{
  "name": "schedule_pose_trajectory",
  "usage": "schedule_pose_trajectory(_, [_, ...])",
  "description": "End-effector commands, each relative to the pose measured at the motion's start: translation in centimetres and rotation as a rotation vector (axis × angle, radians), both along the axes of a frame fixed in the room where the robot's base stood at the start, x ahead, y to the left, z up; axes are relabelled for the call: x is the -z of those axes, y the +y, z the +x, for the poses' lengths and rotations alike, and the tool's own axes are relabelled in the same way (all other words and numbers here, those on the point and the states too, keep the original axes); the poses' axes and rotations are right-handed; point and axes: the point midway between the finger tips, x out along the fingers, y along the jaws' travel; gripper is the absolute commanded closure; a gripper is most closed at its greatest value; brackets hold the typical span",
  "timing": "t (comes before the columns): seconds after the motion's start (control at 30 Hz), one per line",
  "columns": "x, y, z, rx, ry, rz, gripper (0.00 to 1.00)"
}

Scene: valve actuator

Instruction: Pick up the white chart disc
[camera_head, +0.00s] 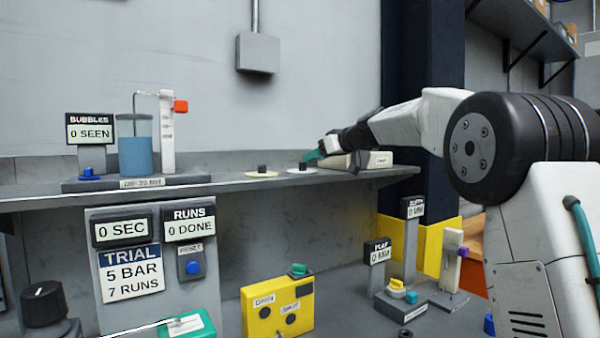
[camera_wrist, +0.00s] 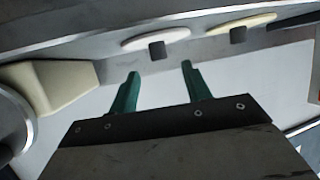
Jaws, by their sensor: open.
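The white chart disc (camera_head: 294,171) lies flat on the grey shelf, with a small dark knob standing on its middle. In the wrist view, which looks upside down, the white disc (camera_wrist: 150,37) shows at the top centre with its knob. My gripper (camera_head: 314,156) is at the right of the disc, just above the shelf, with teal fingers. In the wrist view my gripper (camera_wrist: 160,67) is open and empty. The knob appears in line with the gap, just beyond the fingertips. No contact shows.
A cream disc (camera_head: 258,175) with a similar knob lies left of the white one. A cream box with a label (camera_head: 378,160) stands right beside my gripper. A bubble stand with a blue beaker (camera_head: 135,155) is farther left. The shelf between stand and discs is clear.

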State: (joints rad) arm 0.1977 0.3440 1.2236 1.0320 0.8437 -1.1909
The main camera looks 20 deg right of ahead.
Motion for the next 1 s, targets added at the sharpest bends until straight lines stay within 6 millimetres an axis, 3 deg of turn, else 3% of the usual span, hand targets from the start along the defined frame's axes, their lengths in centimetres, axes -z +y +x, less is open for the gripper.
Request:
schedule_pose_trajectory(0.3, [2.0, 2.5, 3.4, -0.006, 0.001, 0.000, 0.52])
schedule_pose_trajectory(0.53, [2.1, 2.7, 3.5, -0.006, 0.002, -0.001, 0.52])
schedule_pose_trajectory(0.7, [2.1, 2.7, 3.5, -0.007, 0.002, 0.000, 0.99])
schedule_pose_trajectory(1.0, [2.0, 2.7, 3.5, -0.006, 0.002, -0.001, 1.00])
